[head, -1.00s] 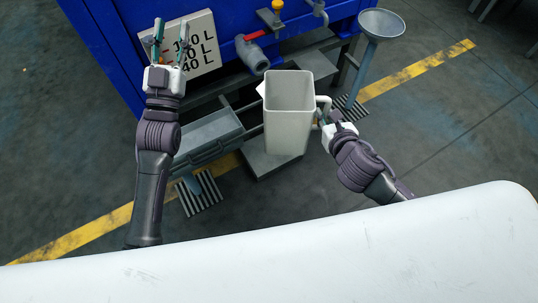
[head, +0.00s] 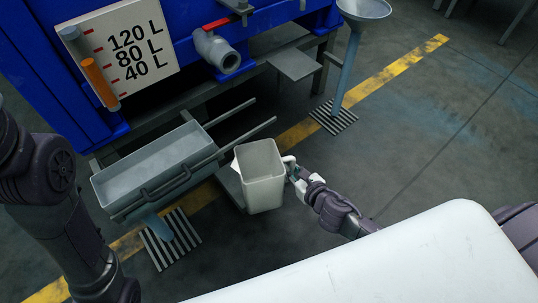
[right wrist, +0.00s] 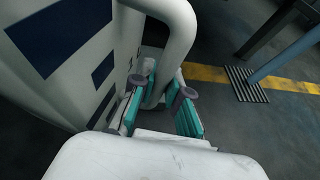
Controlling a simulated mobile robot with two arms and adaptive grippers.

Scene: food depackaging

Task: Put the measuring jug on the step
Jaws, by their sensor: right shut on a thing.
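The measuring jug (head: 265,194) is a pale, square, open-topped container, upright in the middle of the head view. My right gripper (head: 292,173) is at its right side, shut on the handle. In the right wrist view, the teal finger pads (right wrist: 160,105) lie on both sides of the jug's handle (right wrist: 176,48); dark blue marks show on the jug wall.
A grey trough (head: 151,166) on rails stands left of the jug. Behind is a blue tank with a level board (head: 133,53), a grey outlet pipe (head: 216,50) and a small shelf (head: 293,65). A funnel stand (head: 352,70) is at upper right. Open floor lies right.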

